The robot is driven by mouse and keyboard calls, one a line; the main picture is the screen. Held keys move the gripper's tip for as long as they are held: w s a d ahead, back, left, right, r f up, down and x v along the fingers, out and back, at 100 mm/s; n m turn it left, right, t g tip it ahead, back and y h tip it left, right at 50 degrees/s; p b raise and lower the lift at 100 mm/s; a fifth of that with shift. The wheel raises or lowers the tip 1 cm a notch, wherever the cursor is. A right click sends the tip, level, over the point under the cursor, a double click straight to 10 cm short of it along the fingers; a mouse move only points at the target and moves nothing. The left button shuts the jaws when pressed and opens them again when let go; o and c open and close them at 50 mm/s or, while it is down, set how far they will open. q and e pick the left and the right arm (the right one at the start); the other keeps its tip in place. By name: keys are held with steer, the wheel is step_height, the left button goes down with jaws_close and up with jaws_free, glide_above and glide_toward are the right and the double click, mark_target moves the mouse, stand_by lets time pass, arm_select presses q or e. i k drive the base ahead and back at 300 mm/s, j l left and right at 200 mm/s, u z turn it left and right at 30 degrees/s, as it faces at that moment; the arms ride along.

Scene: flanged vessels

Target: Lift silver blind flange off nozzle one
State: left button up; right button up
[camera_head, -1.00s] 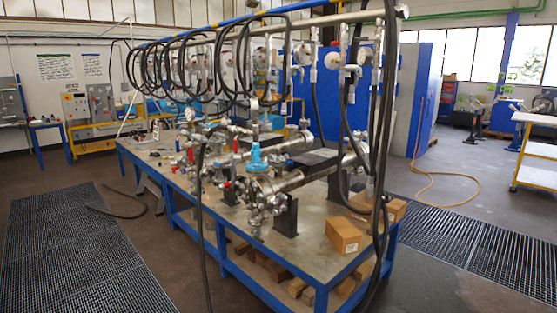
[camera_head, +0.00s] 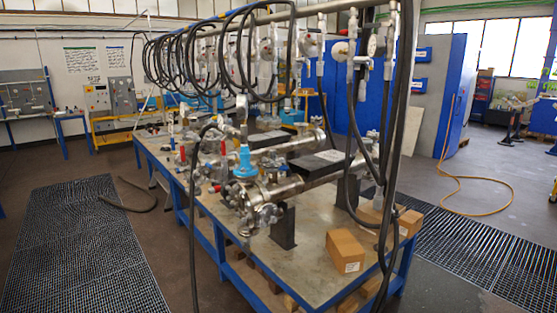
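Silver flanged vessels lie on a blue-framed workbench (camera_head: 300,262). The nearer vessel (camera_head: 311,175) is a horizontal silver tube on dark supports. Its near end carries a round bolted flange with several fittings (camera_head: 247,207). A blue fitting (camera_head: 245,160) stands on top near that end. I cannot tell which nozzle is number one, or pick out its blind flange at this size. Neither of my grippers is in view.
Black hoses (camera_head: 397,130) hang from an overhead pipe in front of the bench. A cardboard box (camera_head: 345,251) sits on the bench's near right corner. Floor gratings (camera_head: 75,240) lie left and right. A yellow hose (camera_head: 480,213) lies on the floor at right.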

mark_target(273, 152)
steer(key=i+l+u, duration=0.3)
steer(key=i+l, duration=0.6)
steer(key=i+j+u, duration=0.1)
steer(key=i, duration=0.3)
steer(key=i+j+u, duration=0.1)
steer(key=i+j, duration=0.15)
steer(key=i, duration=0.2)
steer(key=i+j+u, duration=0.1)
steer(key=i, duration=0.3)
